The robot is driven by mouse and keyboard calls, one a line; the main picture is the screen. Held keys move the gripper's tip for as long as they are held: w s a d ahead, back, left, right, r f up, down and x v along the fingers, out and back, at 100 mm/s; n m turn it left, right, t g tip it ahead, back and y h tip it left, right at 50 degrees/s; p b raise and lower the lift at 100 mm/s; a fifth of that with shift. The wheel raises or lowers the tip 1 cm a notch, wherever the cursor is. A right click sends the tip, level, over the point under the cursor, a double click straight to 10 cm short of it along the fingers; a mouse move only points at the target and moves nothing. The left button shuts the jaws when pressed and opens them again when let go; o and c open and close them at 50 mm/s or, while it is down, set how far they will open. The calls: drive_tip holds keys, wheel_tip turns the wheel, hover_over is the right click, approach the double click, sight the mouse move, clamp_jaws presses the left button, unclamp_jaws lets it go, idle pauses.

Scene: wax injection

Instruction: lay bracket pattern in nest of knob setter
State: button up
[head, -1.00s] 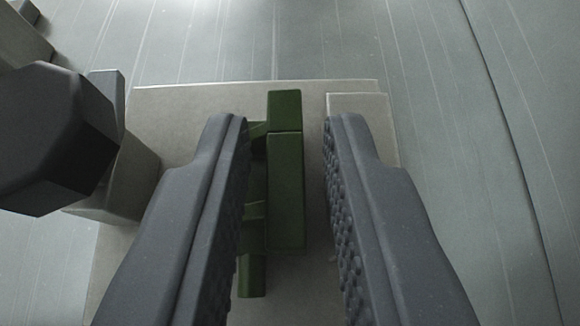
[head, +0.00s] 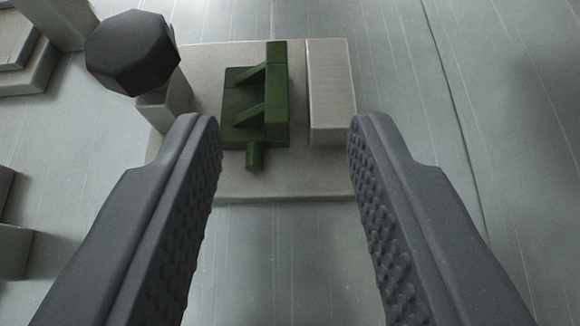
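The green bracket pattern (head: 276,105) lies on the pale base plate of the knob setter (head: 285,183). It has an upright wall, two slanted ribs and a short round stub toward me. It sits between a pale block (head: 330,93) on its right, with a narrow gap, and a pale post (head: 168,104) on its left. The post bears a dark faceted knob (head: 132,52). My gripper (head: 284,128) is wide open and empty. Its fingers are nearer the camera than the bracket, one to each side, and touch nothing that I can see.
Pale stepped blocks (head: 30,60) stand at the upper left, and more pale blocks (head: 12,245) at the left edge. The grey floor surface (head: 480,110) to the right and in front of the plate is clear.

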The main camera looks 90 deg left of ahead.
drive_tip(key=v, duration=0.6)
drive_tip(key=shift+s+d+r+b, duration=0.2)
drive_tip(key=shift+d+b, duration=0.05)
drive_tip(key=shift+b, duration=0.1)
